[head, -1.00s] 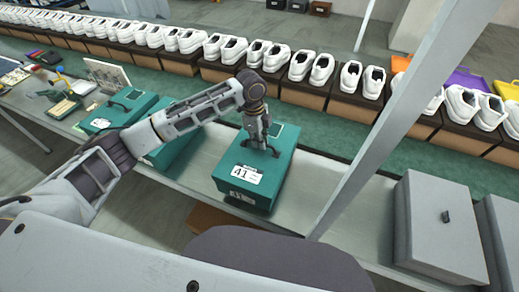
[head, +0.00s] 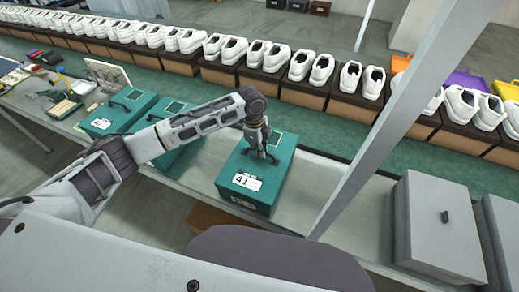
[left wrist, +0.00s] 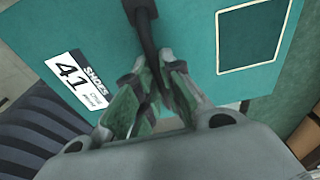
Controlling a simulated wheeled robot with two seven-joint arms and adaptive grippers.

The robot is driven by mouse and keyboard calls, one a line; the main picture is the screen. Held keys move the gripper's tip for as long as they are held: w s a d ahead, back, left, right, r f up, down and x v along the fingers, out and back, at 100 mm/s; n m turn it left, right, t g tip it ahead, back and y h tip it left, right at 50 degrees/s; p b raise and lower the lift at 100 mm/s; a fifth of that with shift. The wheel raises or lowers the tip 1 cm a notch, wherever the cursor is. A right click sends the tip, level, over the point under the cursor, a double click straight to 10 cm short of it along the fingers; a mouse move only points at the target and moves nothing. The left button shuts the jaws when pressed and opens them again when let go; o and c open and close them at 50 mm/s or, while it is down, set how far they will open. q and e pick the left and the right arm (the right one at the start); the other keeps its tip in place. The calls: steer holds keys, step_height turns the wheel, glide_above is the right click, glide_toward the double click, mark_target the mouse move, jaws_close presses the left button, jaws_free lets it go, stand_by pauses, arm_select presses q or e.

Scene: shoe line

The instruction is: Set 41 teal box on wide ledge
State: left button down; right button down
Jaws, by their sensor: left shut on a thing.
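The teal box with the 41 label (head: 233,187) is at the middle of the head view, over the grey ledge (head: 309,180). Its black handle (left wrist: 146,30) shows in the left wrist view, with the white 41 label to its left. My left gripper (head: 262,152) is above the box lid and shut on the handle; its fingers (left wrist: 155,75) close around it. The box looks about level. Whether its bottom touches the ledge cannot be told, as its underside is hidden. My right gripper is not in view.
Two more teal boxes (head: 118,110) (head: 177,154) stand to the left, partly behind my arm. A slanted grey post (head: 385,130) and a grey box (head: 440,225) stand to the right. White shoes on brown boxes (head: 302,92) line the back beyond a green strip (head: 330,128).

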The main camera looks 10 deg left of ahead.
arm_select(q)
steer(key=shift+r, duration=0.1)
steer(key=c, duration=1.5)
jaws_free()
steer(key=shift+c, duration=0.2)
step_height(320, 180, up, 12)
steer(key=a+b, duration=0.1)
steer(key=shift+w+a, duration=0.15)
